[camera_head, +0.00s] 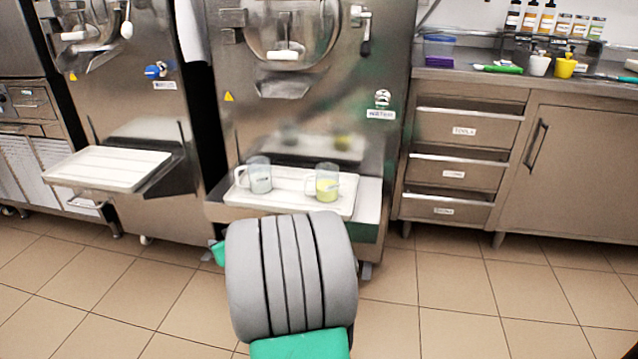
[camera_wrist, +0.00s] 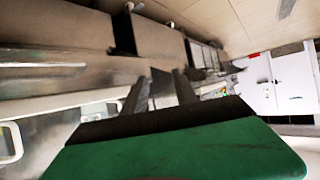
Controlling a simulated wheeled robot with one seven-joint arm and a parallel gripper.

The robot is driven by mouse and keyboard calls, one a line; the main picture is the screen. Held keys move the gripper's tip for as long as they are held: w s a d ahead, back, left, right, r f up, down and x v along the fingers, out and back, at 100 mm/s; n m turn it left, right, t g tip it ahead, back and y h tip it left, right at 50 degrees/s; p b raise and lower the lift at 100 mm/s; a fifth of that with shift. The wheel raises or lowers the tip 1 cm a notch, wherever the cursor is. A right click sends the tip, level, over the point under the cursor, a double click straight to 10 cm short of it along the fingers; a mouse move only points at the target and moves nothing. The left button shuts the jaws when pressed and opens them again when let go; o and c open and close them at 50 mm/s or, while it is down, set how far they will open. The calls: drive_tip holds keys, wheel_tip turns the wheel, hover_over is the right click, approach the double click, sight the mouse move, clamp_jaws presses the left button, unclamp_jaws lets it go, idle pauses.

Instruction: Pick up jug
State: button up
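Two clear jugs with handles stand upright on a white tray (camera_head: 290,200) in front of the middle freezer in the head view. The left jug (camera_head: 260,178) looks empty or greyish, with its handle to the left. The right jug (camera_head: 327,185) holds something yellow, with its handle also to the left. My gripper shows in the wrist view (camera_wrist: 160,88), with two dark fingers apart and nothing visible between them. In the head view my arm hides the gripper. A pale rounded shape at the wrist view's left edge may be a jug part; I cannot tell.
The middle freezer (camera_head: 310,110) rises behind the tray. A second freezer with an empty white tray (camera_head: 110,167) stands to the left. A steel counter with drawers (camera_head: 462,155) is on the right, with bottles and cups on top. The tiled floor (camera_head: 470,290) in front is clear.

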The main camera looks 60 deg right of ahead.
drive_tip(key=s+d+r+m+t+h, duration=0.1)
drive_tip(key=s+d+m+h, duration=0.2)
drive_tip(key=d, duration=0.9)
drive_tip(key=m+h, duration=0.3)
drive_tip(key=h, duration=0.3)
approach(306, 189)
drive_tip(key=x, duration=0.3)
drive_tip(key=b+x, duration=0.1)
drive_tip(key=x, duration=0.6)
drive_tip(key=shift+w+d+f, duration=0.1)
drive_tip(key=shift+w+f, duration=0.05)
drive_tip(key=shift+w, duration=0.1)
drive_tip(key=shift+d, duration=0.1)
clamp_jaws()
